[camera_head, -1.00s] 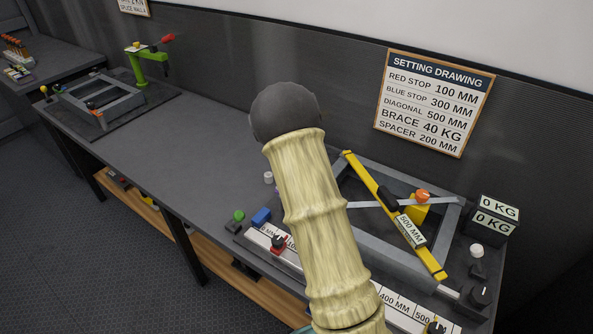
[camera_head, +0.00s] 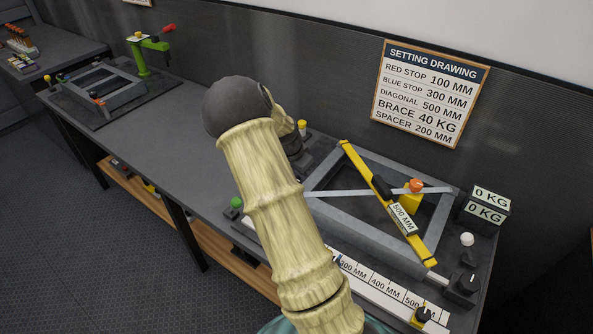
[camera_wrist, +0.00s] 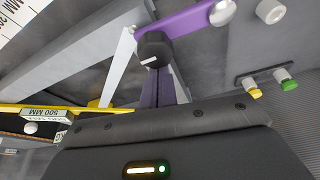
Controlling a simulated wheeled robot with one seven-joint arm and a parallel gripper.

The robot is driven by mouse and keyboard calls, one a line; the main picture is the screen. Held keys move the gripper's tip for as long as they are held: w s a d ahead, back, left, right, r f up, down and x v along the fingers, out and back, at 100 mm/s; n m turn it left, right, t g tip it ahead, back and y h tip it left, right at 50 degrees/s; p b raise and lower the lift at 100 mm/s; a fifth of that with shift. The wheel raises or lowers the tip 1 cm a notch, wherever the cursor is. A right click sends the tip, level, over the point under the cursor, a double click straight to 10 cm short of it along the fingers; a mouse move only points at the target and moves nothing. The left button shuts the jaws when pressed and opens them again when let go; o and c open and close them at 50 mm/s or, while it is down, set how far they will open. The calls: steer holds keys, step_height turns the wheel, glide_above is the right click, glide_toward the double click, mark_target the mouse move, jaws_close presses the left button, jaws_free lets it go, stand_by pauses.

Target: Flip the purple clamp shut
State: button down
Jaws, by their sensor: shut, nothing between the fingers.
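The purple clamp shows in the wrist view as a flat purple bar (camera_wrist: 190,18) with a round silver pivot at its right end. Its left end lies at a dark faceted tip (camera_wrist: 152,47). I cannot tell whether that tip belongs to the clamp or to my fingers. My gripper (camera_wrist: 160,82) is shut and empty. It reaches up from its dark housing to just below the bar, and I cannot tell if it touches. In the head view my arm covers the gripper's fingers and the clamp.
A grey frame (camera_head: 367,252) with a yellow diagonal bar (camera_head: 357,168) and an orange knob (camera_head: 416,186) stands right of my arm. A ruler strip (camera_head: 372,284) runs along the front. Green (camera_wrist: 289,85) and yellow (camera_wrist: 253,93) cylinders sit right in the wrist view. The bench's left-middle is clear.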

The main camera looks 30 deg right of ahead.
stand_by(0.5)
steer(key=shift+d, duration=0.45)
steer(key=d, duration=0.3)
steer(key=shift+w+d+r, duration=0.1)
steer(key=shift+w+d, duration=0.05)
steer(key=shift+w, duration=0.25)
steer(key=b+v, duration=0.2)
steer(key=v, duration=0.8)
steer(key=shift+a, duration=0.2)
steer(key=shift+w+a, duration=0.1)
